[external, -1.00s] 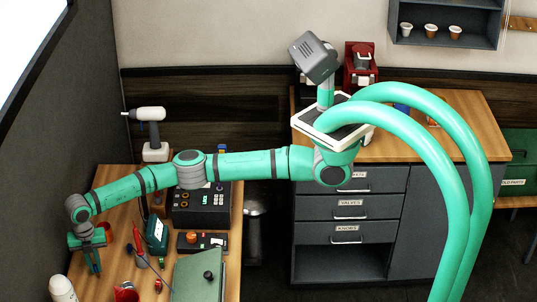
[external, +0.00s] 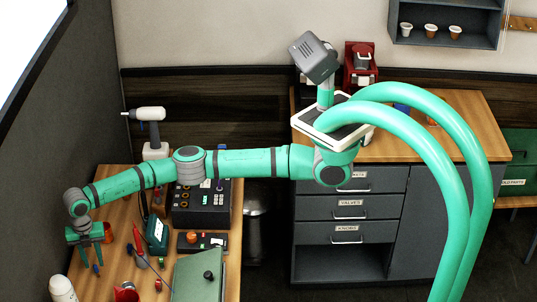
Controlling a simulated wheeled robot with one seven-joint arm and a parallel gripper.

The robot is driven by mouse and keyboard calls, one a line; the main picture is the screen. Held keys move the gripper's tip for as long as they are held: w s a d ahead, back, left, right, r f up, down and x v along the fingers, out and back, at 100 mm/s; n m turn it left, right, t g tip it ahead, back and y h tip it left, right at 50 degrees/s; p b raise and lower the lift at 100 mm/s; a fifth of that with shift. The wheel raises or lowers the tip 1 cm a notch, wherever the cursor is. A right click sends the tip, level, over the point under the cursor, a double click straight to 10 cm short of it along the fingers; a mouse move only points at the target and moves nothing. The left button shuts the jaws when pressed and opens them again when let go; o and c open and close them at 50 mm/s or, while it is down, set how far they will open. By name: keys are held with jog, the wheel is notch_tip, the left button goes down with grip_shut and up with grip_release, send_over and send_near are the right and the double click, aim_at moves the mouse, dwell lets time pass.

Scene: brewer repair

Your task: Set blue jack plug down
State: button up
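My gripper (external: 91,261) is over the left end of the wooden workbench, pointing down. Its two fingers are spread apart and look empty. A small blue piece (external: 96,269), which looks like the blue jack plug, shows just below the right fingertip. It appears to stand or lie on the bench top. I cannot tell whether it still touches that finger.
An orange-red cup (external: 108,233) stands right beside my gripper. A white bottle (external: 62,289) is at the front left. A green meter (external: 157,232), a red probe (external: 139,238), a dark panel with sockets (external: 202,205) and a green case (external: 197,279) fill the right side.

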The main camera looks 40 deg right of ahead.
aim_at(88, 270)
notch_tip(88, 270, up, 10)
jog(key=shift+f, duration=0.25)
dwell(0.5)
